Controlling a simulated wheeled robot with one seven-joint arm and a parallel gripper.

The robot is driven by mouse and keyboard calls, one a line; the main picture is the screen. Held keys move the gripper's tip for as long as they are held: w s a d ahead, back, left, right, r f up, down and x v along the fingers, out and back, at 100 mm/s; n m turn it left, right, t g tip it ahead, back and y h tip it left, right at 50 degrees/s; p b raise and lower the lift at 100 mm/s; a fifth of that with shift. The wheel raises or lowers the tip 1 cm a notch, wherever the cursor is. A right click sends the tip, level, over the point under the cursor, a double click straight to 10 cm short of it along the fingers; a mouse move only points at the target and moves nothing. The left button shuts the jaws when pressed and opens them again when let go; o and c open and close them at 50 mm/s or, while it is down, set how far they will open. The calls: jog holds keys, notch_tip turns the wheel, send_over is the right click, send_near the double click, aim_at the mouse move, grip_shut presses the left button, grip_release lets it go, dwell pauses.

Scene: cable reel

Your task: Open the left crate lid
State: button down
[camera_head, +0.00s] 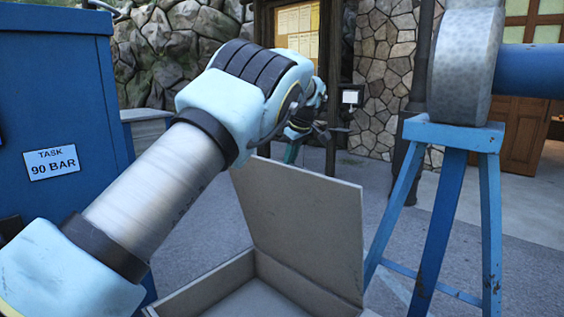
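A grey-beige crate (205,287) stands at the bottom centre, cut off by the lower edge of the picture. Its flat lid (310,225) stands up steeply at the far side, so the crate is open at the top. The part of its inside that shows looks empty. My arm crosses from the lower left to the upper centre, and its far end with my gripper (318,131) is beyond and above the lid's top edge. The gripper is small and partly hidden by my arm and the lid, so its fingers are unclear. I cannot tell whether it touches the lid.
A blue cabinet (50,110) with a "TASK 90 BAR" label stands at the left. A blue trestle (447,220) carrying a grey round part (466,60) and a blue bar stands close on the right. Grey paving lies between, with stone walls behind.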

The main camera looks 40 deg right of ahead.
jog(key=shift+s+d+f, duration=0.15)
jog(key=shift+d+f, duration=0.15)
jog(key=shift+f, duration=0.1)
jog(key=c, duration=1.1)
grip_release()
jog(key=shift+d, duration=0.1)
jog(key=o, duration=0.3)
jog(key=shift+r, duration=0.2)
jog(key=shift+r, duration=0.1)
jog(key=b+v, duration=0.2)
jog(key=v, duration=0.8)
jog(key=shift+r, duration=0.3)
